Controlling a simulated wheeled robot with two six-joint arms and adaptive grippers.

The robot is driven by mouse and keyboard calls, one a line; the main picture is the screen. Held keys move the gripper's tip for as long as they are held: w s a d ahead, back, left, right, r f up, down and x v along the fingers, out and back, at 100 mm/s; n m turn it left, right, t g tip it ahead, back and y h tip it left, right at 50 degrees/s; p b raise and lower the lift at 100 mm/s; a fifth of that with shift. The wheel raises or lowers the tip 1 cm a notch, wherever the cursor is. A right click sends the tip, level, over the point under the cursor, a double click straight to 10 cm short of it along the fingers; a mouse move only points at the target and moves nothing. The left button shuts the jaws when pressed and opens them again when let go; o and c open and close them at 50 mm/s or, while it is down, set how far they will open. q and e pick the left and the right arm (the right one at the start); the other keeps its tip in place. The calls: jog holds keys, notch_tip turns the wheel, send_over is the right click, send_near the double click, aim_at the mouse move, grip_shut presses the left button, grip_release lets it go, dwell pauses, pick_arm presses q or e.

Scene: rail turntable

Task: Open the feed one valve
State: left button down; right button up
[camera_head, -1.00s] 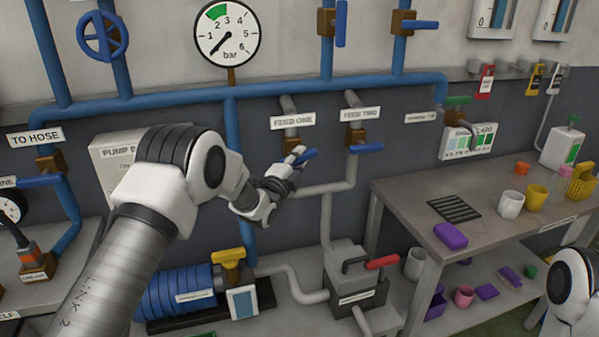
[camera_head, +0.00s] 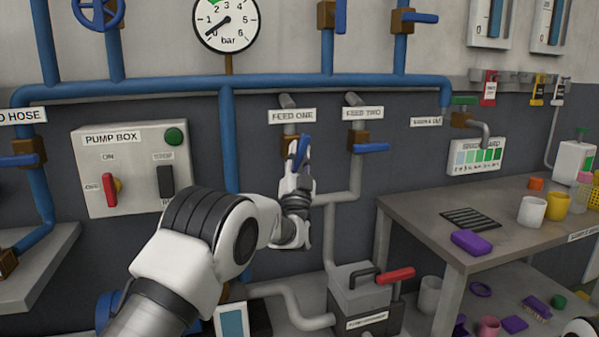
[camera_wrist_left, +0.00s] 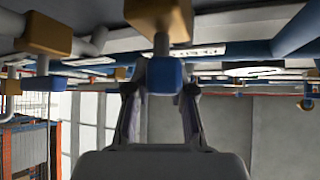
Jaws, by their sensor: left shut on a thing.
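The blue feed one valve handle (camera_head: 301,148) is on a brown valve body (camera_head: 287,146) below the FEED ONE label (camera_head: 292,115). My left gripper (camera_head: 301,160) reaches up to it from below and is shut on the handle. The handle now looks steep, roughly along the pipe; the gripper hides part of it. In the left wrist view the blue handle end (camera_wrist_left: 164,76) sits between the two fingers.
The feed two valve's blue handle (camera_head: 371,148) points sideways to the right. A pump box (camera_head: 132,190) is on the wall at left. A grey bench (camera_head: 420,216) stands at right, and a box with a red lever (camera_head: 394,275) is below.

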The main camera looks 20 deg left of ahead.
pick_arm(q)
jog(key=shift+f+n+g+y+b, duration=0.1)
jog(key=shift+n+g+y+b, duration=0.35)
jog(key=shift+n+y, duration=0.9)
jog(key=shift+f+n+g+y+b, duration=0.15)
jog(key=shift+n+y+b, duration=0.45)
jog(key=shift+n+y, duration=0.7)
jog(key=shift+r+n, duration=0.1)
jog(key=shift+n, duration=0.15)
jog(key=c, duration=1)
grip_release()
jog(key=shift+r, duration=0.1)
jog(key=v, duration=1.2)
jog(key=shift+a, duration=0.1)
